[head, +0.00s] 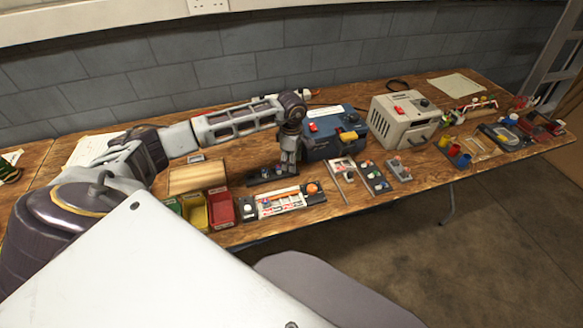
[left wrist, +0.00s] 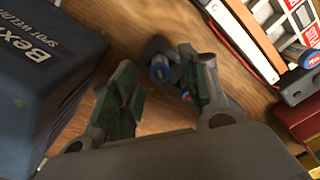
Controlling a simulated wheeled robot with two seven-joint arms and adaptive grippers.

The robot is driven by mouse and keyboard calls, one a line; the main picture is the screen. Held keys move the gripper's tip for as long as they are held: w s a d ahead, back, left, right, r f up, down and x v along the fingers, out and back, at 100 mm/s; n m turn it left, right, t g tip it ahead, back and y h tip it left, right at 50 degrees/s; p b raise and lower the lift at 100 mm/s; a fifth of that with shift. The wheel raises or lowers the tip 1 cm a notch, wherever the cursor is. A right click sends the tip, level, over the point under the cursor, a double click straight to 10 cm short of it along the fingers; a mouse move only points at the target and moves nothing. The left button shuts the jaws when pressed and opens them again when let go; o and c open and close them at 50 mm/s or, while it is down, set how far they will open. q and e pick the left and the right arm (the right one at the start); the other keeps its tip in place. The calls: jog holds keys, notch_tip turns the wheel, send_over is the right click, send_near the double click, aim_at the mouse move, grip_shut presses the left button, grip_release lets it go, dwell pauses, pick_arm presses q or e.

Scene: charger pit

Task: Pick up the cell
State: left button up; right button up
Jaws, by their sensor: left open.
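My left gripper (head: 289,160) points down over the workbench beside the blue spot welder. In the left wrist view its two dark green-padded fingers (left wrist: 160,90) are spread apart with nothing gripped. In the head view this dark holder (head: 262,177) lies just below the gripper; the cell cannot be made out clearly there. My right gripper is not seen.
The blue spot welder (head: 335,148) stands close to the right of my left gripper, and a beige charger box (head: 398,120) stands beyond it. A red bin (head: 221,208), a yellow bin (head: 194,211) and a white-and-red tray (head: 281,203) lie near the front edge.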

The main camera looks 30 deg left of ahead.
pick_arm(q)
jog(key=shift+f, duration=1.15)
grip_shut()
